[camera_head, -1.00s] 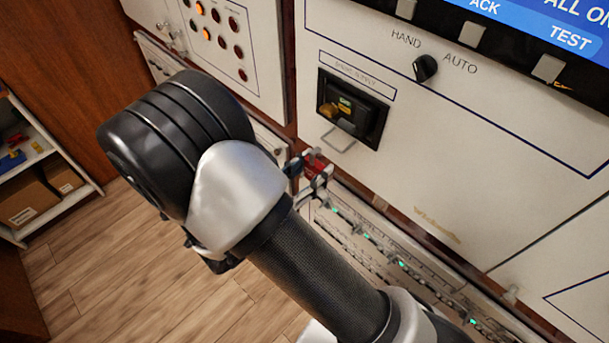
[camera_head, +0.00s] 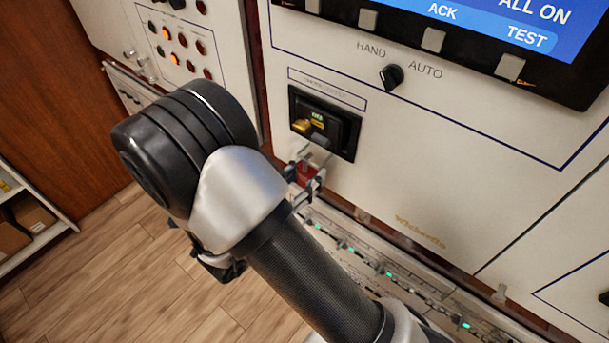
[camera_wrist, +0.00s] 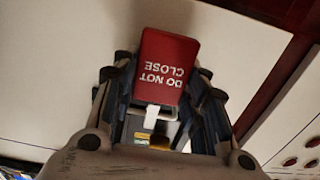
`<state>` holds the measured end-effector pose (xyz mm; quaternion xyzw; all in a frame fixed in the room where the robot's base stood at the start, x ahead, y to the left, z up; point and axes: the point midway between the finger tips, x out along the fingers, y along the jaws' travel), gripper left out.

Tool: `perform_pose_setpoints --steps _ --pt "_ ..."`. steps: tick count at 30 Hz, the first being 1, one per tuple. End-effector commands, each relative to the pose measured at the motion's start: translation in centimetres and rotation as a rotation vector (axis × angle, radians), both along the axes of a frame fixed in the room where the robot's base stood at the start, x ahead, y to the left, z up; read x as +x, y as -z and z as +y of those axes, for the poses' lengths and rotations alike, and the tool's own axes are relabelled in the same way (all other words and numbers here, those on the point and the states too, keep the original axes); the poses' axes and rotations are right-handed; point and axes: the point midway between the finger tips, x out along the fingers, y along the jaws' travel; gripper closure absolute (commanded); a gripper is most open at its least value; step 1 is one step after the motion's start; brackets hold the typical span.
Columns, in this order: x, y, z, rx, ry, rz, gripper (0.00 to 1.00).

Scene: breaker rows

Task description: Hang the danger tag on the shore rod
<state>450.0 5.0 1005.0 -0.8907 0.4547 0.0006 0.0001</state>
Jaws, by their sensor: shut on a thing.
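The red danger tag (camera_wrist: 166,62), reading "DO NOT CLOSE" upside down in the wrist view, is between the fingers of my gripper (camera_wrist: 163,78). My gripper (camera_head: 306,176) is shut on the tag, whose red (camera_head: 304,174) shows between the fingers in the head view. The gripper is just below the recessed supply breaker (camera_head: 323,123), which has yellow and dark parts. A thin metal rod below this breaker is partly hidden by the fingers. A pale strip (camera_wrist: 152,116) shows below the tag in the wrist view. I cannot tell whether tag and rod touch.
A HAND/AUTO knob (camera_head: 391,77) stands out right of the breaker. A screen with square buttons (camera_head: 433,39) is above it. Rows with green lights (camera_head: 388,273) run along below right. An indicator-lamp panel (camera_head: 180,40) is upper left. Open wooden floor (camera_head: 110,265) lies lower left.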

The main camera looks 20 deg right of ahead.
Motion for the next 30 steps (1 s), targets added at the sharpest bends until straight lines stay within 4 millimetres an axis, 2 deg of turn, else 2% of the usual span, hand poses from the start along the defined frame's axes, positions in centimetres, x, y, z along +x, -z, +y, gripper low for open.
perform_pose_setpoints --steps 8,9,18,30 --pt "0.0 0.01 0.01 0.0 0.0 0.0 0.83" --pt "0.0 0.01 0.01 0.0 0.0 0.0 0.57" --pt "0.0 0.02 0.01 0.0 0.0 0.0 0.37" --pt "-0.22 0.02 0.4 0.0 -0.002 0.0 0.36"
